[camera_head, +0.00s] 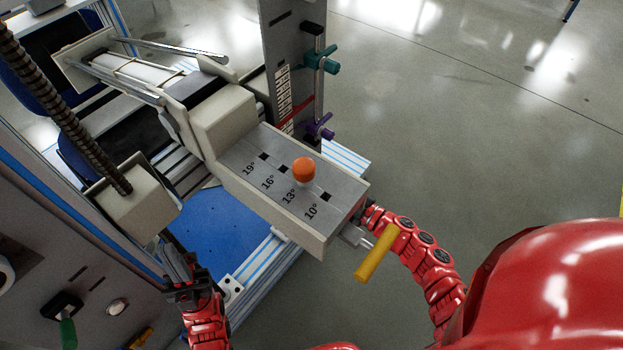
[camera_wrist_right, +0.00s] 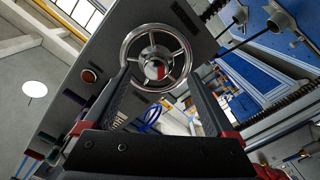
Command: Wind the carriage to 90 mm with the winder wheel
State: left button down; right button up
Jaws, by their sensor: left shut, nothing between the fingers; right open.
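The winder wheel (camera_wrist_right: 155,62), a chrome spoked handwheel on a grey panel, shows in the right wrist view. My right gripper (camera_wrist_right: 160,80) is open, one dark finger to each side of the wheel's lower part; I cannot tell if they touch it. In the head view the right gripper is hidden behind the angle block. A white scale strip (camera_head: 283,90) with a red pointer (camera_head: 297,114) is on the grey upright; its numbers are too small to read. I cannot tell which part is the carriage. My left gripper (camera_head: 172,248) is shut and empty over the blue base plate's left edge.
The angle block (camera_head: 262,172), marked 10° to 19°, carries an orange knob (camera_head: 304,168). A yellow handle (camera_head: 377,252) sticks out at its front. Teal (camera_head: 325,61) and purple (camera_head: 320,127) knobs sit on the upright. Open floor lies to the right.

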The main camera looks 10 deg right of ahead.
jog(key=n+b, duration=0.8)
jog(key=b, duration=0.1)
jog(key=shift+w+d, duration=0.1)
jog(key=shift+d, duration=0.05)
jog(key=shift+w, duration=0.1)
